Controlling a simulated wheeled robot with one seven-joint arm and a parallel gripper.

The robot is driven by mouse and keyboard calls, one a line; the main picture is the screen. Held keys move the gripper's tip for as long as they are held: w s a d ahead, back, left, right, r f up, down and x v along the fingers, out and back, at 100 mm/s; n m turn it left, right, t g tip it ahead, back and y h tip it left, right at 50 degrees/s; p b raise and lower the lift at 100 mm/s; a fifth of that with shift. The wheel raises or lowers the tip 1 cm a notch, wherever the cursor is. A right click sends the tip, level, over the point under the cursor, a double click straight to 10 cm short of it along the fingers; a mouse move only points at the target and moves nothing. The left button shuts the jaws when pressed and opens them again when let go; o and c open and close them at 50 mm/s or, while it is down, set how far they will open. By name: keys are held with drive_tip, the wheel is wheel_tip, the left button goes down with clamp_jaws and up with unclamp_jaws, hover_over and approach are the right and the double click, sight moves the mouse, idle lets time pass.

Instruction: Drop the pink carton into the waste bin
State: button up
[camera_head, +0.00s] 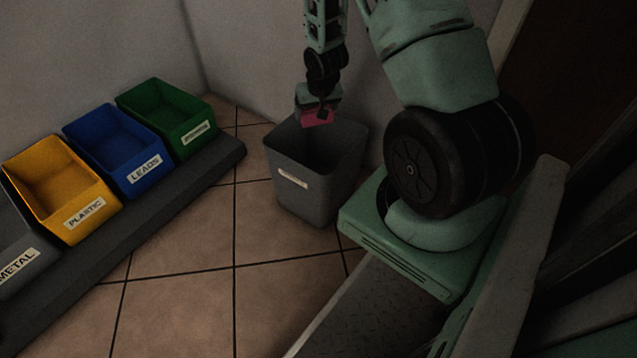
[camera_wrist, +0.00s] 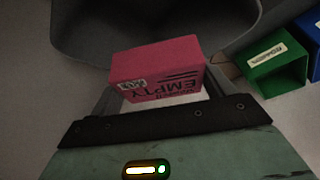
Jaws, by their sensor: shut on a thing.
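The pink carton (camera_wrist: 155,68) is held in my gripper (camera_wrist: 160,95), which is shut on it. The wrist view shows printing on it that includes the word EMPTY, upside down. In the head view the carton (camera_head: 317,118) hangs from my gripper (camera_head: 320,108) above the open top of the grey waste bin (camera_head: 305,190). The bin stands on the floor with a white label on its front. Its rim and inside also show behind the carton in the wrist view (camera_wrist: 90,35). The bin's floor is hidden.
Left of the bin, a dark ledge (camera_head: 190,190) carries a green bin (camera_head: 190,128), a blue bin marked LEADS (camera_head: 125,165), a yellow bin marked PLASTIC (camera_head: 75,205) and a grey bin marked METAL (camera_head: 20,270). Walls stand close behind. The tiled floor (camera_head: 190,280) in front is clear.

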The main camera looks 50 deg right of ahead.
drive_tip(key=shift+s+d+f+b, duration=0.25)
drive_tip(key=shift+d+f+b, duration=0.4)
drive_tip(key=shift+d, duration=0.25)
wheel_tip(320, 180, down, 6)
drive_tip(key=b, duration=0.5)
drive_tip(key=shift+r, duration=0.15)
drive_tip(key=o, duration=0.9)
drive_tip(key=p+v, duration=0.8)
drive_tip(key=v, duration=0.9)
drive_tip(key=shift+s+a+r, duration=0.15)
drive_tip(key=shift+a, duration=0.05)
